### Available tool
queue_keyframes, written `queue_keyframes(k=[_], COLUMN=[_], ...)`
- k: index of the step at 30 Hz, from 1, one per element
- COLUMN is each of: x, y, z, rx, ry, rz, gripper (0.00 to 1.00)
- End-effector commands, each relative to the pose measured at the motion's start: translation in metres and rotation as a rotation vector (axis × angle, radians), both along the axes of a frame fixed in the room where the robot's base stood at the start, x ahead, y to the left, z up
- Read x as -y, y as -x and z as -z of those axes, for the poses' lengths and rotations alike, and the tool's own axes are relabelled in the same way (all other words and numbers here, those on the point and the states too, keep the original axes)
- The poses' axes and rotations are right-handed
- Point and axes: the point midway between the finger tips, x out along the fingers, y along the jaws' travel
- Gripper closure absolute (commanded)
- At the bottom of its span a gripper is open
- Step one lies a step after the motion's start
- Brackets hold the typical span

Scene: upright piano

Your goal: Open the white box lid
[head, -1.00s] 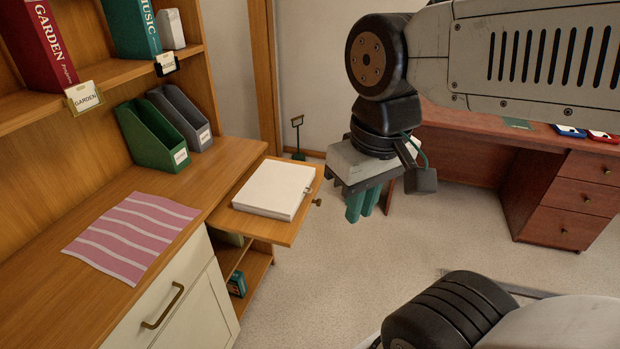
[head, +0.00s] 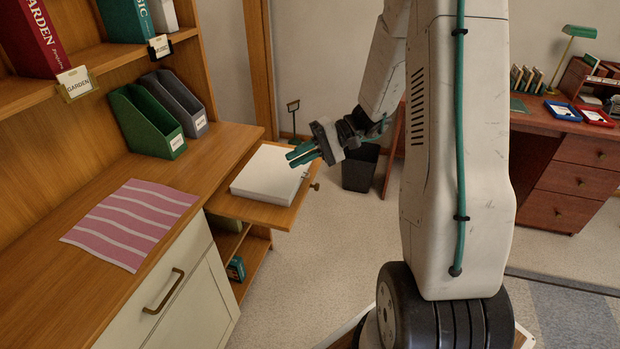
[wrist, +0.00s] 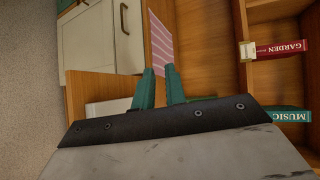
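The white box (head: 267,177) lies flat on a pulled-out wooden shelf beside the cabinet in the head view, its lid closed. A small latch or knob shows at its right edge. Part of the white box (wrist: 108,107) also shows in the wrist view, left of the fingers and partly hidden by my gripper body. My gripper (head: 298,156) has green fingers and hangs just above and beyond the box's right back corner, pointing left. In the wrist view the two fingers (wrist: 160,88) stand apart with nothing between them.
The wooden counter holds a pink striped cloth (head: 130,222) and a green file holder (head: 148,122) with a grey one (head: 178,103) beside it. Shelves with books rise above. A dark bin (head: 360,168) stands on the floor behind my arm. A red-brown desk (head: 570,170) is at right.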

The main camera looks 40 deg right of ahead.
Motion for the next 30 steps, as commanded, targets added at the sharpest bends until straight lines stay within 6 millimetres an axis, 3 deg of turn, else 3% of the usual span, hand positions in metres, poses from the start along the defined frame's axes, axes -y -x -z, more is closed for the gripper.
queue_keyframes(k=[3,9,15,20,30], x=[0.044,0.113,0.155,0.163,0.131], y=[-0.024,-0.042,-0.040,-0.043,-0.082], z=[0.046,0.122,0.173,0.186,0.185], rx=[0.060,0.179,0.250,0.270,0.271], ry=[-0.112,-0.211,-0.230,-0.230,-0.229], rz=[0.164,0.442,0.624,0.672,0.671], gripper=[0.87,0.87,0.87,0.87,0.87])
